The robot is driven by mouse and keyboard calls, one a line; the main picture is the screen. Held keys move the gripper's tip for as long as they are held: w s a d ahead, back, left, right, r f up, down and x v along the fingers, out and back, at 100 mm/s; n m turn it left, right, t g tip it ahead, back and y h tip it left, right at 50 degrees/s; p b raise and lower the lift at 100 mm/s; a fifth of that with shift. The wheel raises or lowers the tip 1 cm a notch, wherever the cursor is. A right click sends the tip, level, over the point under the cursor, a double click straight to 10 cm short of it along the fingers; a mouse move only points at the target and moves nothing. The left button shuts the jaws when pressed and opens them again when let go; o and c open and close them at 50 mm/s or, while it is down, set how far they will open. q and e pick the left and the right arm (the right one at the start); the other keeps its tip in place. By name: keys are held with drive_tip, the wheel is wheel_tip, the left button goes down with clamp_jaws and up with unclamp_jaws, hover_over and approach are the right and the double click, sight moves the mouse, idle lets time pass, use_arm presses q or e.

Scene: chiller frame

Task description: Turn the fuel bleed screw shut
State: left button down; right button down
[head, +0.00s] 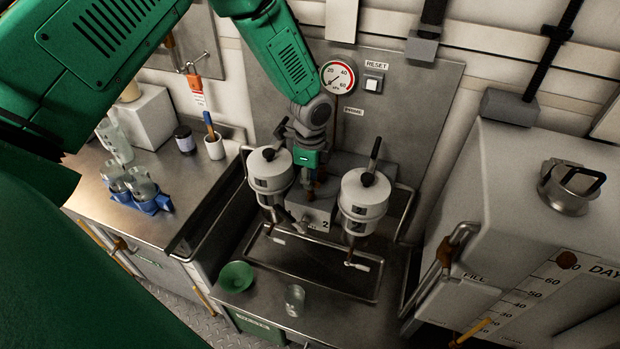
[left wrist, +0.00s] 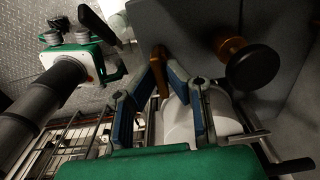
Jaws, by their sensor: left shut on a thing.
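My left gripper (head: 311,184) reaches down between the two filter canisters, left (head: 270,170) and right (head: 364,195), over the grey housing marked 2 (head: 308,214). In the left wrist view, the fingers (left wrist: 159,82) close at their tips on a small brass piece (left wrist: 158,62), which looks like the fuel bleed screw. In the head view the gripper mostly hides that piece, so I cannot tell how far it is turned. My right gripper is not in view.
Black levers (head: 374,158) top the canisters, close beside my gripper. A brass-stemmed black knob (left wrist: 252,68) is near the fingers. A pressure gauge (head: 337,77) is on the panel behind. A green funnel (head: 236,276) and a glass jar (head: 295,299) stand in front of the drip tray (head: 318,285).

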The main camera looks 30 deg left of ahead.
use_arm(q)
drive_tip(key=shift+w+d, duration=0.1)
drive_tip(key=c, duration=1.7)
unclamp_jaws()
drive_tip(key=shift+o, duration=0.3)
drive_tip(key=shift+w+f, duration=0.1)
drive_tip(key=shift+f, duration=0.05)
drive_tip(key=shift+r, duration=0.45)
wheel_tip(320, 180, up, 11)
drive_tip(key=shift+w, duration=0.1)
